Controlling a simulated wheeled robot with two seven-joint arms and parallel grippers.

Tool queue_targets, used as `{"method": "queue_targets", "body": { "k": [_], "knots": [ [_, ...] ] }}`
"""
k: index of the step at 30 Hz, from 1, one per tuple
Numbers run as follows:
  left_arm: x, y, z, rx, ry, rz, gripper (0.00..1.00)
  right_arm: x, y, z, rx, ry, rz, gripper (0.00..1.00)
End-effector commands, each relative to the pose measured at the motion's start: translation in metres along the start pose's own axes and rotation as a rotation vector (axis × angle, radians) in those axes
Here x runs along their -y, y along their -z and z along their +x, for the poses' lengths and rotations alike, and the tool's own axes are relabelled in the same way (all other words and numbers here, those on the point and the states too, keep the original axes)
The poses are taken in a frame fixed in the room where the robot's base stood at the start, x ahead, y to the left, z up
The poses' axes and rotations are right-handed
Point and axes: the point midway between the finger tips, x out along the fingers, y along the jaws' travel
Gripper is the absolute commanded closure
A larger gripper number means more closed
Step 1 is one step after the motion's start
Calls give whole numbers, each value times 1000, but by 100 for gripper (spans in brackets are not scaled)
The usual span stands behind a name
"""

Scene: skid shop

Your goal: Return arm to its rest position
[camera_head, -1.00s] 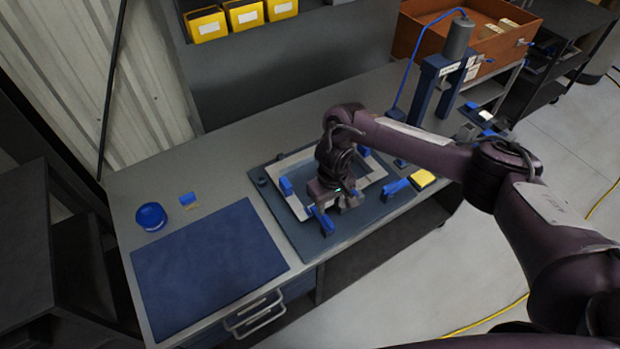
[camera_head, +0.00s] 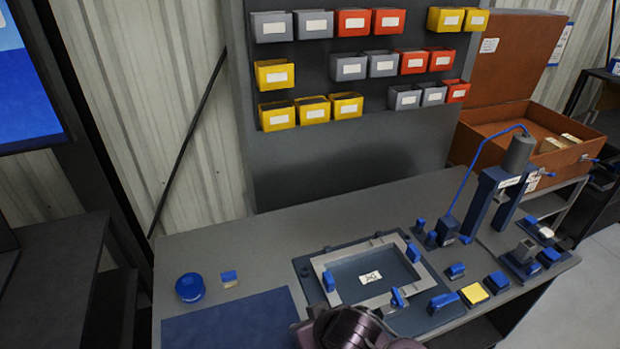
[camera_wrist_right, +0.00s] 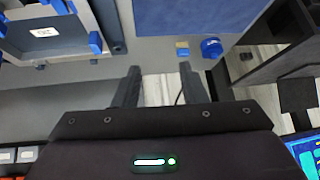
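My right arm (camera_head: 345,330) shows only as a dark purple link at the bottom edge of the head view, in front of the bench; its gripper is out of that view. In the right wrist view my right gripper (camera_wrist_right: 160,75) has its two dark fingers apart with nothing between them. My left arm and gripper are not in view.
On the bench (camera_head: 240,237) are a frame fixture (camera_head: 325,262) with blue clamps and a label inside, a blue mat (camera_head: 235,325), a blue round container (camera_head: 189,287), a yellow block (camera_head: 474,293) and a blue press (camera_head: 480,200). Bins hang behind; an orange chest (camera_head: 560,125) stands right.

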Motion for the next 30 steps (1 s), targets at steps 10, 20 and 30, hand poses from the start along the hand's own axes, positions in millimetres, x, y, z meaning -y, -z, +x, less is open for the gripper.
{"method": "queue_targets", "body": {
  "k": [10,20,30],
  "knots": [
    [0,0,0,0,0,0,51,-80,-77,-76,172,-174,161,62],
    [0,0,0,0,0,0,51,-114,-138,-134,326,-243,241,62],
    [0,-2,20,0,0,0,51,-127,-186,-55,363,-237,243,62]
  ]
}}
